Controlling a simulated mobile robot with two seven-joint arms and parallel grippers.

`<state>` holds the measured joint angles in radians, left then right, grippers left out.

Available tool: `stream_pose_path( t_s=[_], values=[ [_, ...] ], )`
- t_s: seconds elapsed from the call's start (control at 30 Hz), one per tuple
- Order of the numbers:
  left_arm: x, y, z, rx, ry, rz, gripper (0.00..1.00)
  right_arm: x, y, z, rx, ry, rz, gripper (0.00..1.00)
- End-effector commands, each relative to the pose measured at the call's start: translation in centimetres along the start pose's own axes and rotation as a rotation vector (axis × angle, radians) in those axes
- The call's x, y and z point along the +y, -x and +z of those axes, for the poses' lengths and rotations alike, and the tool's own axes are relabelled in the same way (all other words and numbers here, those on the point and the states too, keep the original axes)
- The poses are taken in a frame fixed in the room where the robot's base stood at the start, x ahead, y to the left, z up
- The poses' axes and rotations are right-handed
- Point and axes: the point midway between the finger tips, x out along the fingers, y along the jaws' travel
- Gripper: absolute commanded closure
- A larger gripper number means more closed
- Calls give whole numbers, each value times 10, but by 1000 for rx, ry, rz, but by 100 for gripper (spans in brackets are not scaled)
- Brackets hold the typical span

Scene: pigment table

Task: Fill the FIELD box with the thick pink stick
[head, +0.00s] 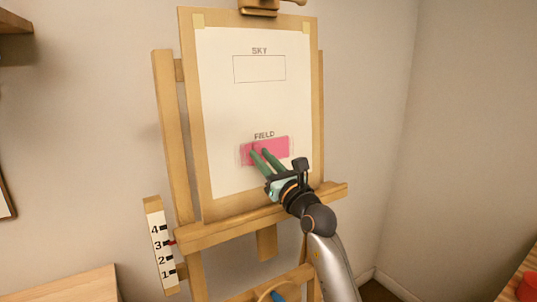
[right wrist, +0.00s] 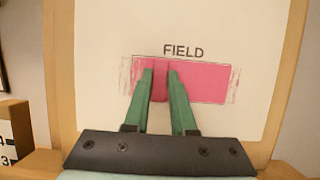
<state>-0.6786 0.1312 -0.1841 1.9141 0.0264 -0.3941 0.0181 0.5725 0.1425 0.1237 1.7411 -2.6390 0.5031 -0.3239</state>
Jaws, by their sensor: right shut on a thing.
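The FIELD box (head: 280,146) is low on the white paper (head: 225,110) and is mostly covered in pink. In the right wrist view the FIELD box (right wrist: 205,83) is solid pink from the middle to the right, with streaky, paler marks at its left end. Some faint pink strokes spill past both its left and right sides. My right gripper (head: 258,152) has green fingers and is at the left part of the box. It is shut on the thick pink stick (right wrist: 159,91), which shows as a darker pink strip between the fingers. Whether its tip touches the paper is hidden.
The SKY box (head: 259,68) above is an empty outline. The paper is on a wooden easel (head: 168,120) with a ledge (head: 225,231) below. A numbered scale (head: 159,243) stands at the lower left, and a red object (head: 528,287) is at the lower right edge.

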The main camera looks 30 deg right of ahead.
Motion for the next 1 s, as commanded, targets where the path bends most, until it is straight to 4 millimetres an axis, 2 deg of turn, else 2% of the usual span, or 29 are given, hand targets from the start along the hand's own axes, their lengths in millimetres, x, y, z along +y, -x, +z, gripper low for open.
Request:
stream_pose_path(
  t_s=[0.1, 0.37, 0.7, 1.0],
  values=[
    [0, 3, -3, 0, 0, 0, 50, 9, 0, 2, 0, -2, 1, 100],
    [0, 3, -3, 0, 0, 0, 50, 15, 0, 0, -1, -2, 0, 100],
    [0, 3, -3, 0, 0, 0, 50, 37, -1, 0, 0, -3, 1, 100],
    [0, 3, -3, 0, 0, 0, 50, 38, -1, 0, 1, -1, 1, 100]
  ],
)
